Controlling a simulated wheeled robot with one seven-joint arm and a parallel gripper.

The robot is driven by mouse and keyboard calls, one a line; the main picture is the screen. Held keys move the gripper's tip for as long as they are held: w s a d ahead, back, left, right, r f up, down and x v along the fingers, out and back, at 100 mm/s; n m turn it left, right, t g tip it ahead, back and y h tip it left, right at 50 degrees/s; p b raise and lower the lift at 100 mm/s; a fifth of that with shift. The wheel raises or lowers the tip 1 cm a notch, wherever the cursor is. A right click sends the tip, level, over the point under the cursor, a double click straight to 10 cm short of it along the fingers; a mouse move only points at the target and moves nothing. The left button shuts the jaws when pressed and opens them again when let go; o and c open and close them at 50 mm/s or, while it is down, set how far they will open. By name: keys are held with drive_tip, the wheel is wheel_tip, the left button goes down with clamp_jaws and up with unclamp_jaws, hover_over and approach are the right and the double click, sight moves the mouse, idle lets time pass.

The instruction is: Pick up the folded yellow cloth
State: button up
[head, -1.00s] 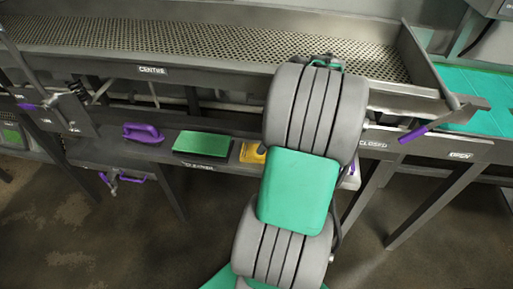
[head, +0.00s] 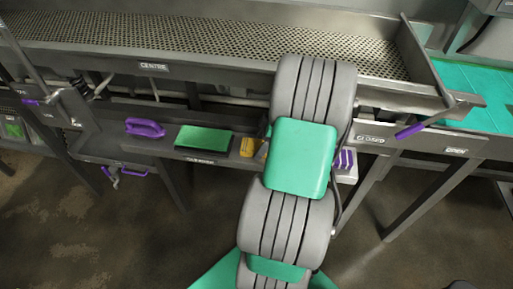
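A small part of the folded yellow cloth (head: 261,151) shows on the lower shelf, just left of my arm. The rest of it is hidden behind my arm. A small dark brownish patch (head: 248,147) sits against its left side; I cannot tell what it is. My arm reaches over the shelf from the bottom of the head view. My gripper is hidden behind the arm links, so its opening and any contact with the cloth do not show.
On the shelf (head: 225,158) left of the cloth lie a green pad (head: 203,140) and a purple-handled tool (head: 145,128). A purple-and-white striped item (head: 345,160) is right of my arm. Above runs a perforated metal trough (head: 180,40), with a purple-handled lever (head: 410,131) at right.

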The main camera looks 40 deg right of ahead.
sight(256, 144)
drive_tip(key=c, duration=1.1)
drive_tip(key=shift+c, duration=0.2)
drive_tip(key=shift+r, duration=0.15)
drive_tip(key=shift+r, duration=0.25)
wheel_tip(256, 144, up, 2)
drive_tip(key=shift+d+r+b, duration=0.15)
drive_tip(key=shift+r+b, duration=0.1)
drive_tip(key=shift+b, duration=0.65)
drive_tip(key=s+d+r, duration=0.2)
drive_tip(key=s+r, duration=0.3)
drive_tip(key=s, duration=0.1)
drive_tip(key=s+d+r+b, duration=0.1)
drive_tip(key=s+d+r, duration=0.2)
drive_tip(key=s, duration=0.3)
drive_tip(key=shift+v, duration=1.05)
